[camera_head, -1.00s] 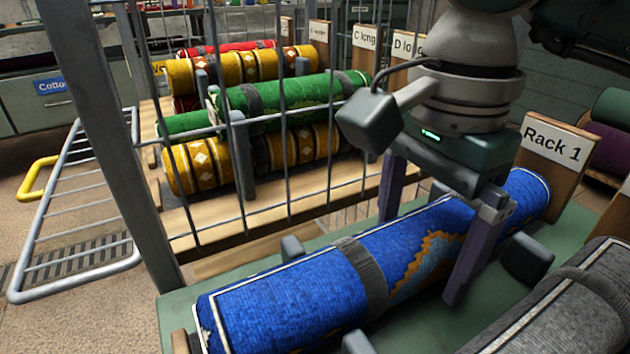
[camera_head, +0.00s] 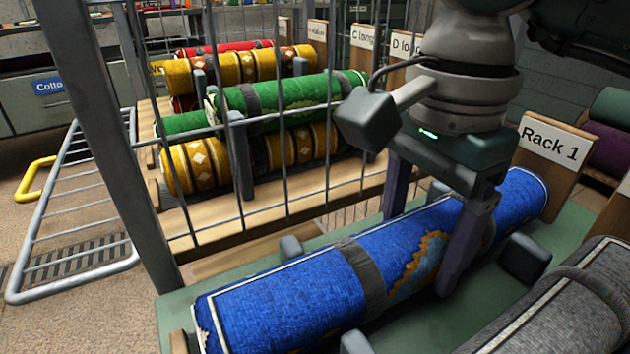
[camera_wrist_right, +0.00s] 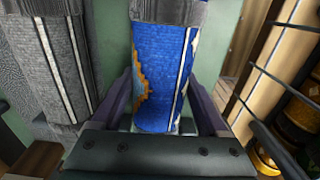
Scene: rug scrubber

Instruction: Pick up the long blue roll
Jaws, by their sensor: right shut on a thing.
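The long blue roll (camera_head: 285,300) lies on the green rack top, with a grey band around it and an orange and light blue pattern. My right gripper (camera_head: 425,250) comes down over the roll toward its far end, one finger on each side, shut on it. In the right wrist view the blue roll (camera_wrist_right: 160,70) runs between the two purple fingers (camera_wrist_right: 165,105). The far finger is partly hidden behind the roll in the head view. My left gripper is not in view.
A grey roll (camera_head: 560,310) lies beside the blue one on the green rack top (camera_head: 180,310). A "Rack 1" sign (camera_head: 550,143) stands at its far end. Dark pegs (camera_head: 525,258) flank the roll. A wire cage (camera_head: 285,130) stands left, with green and yellow rolls behind it.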

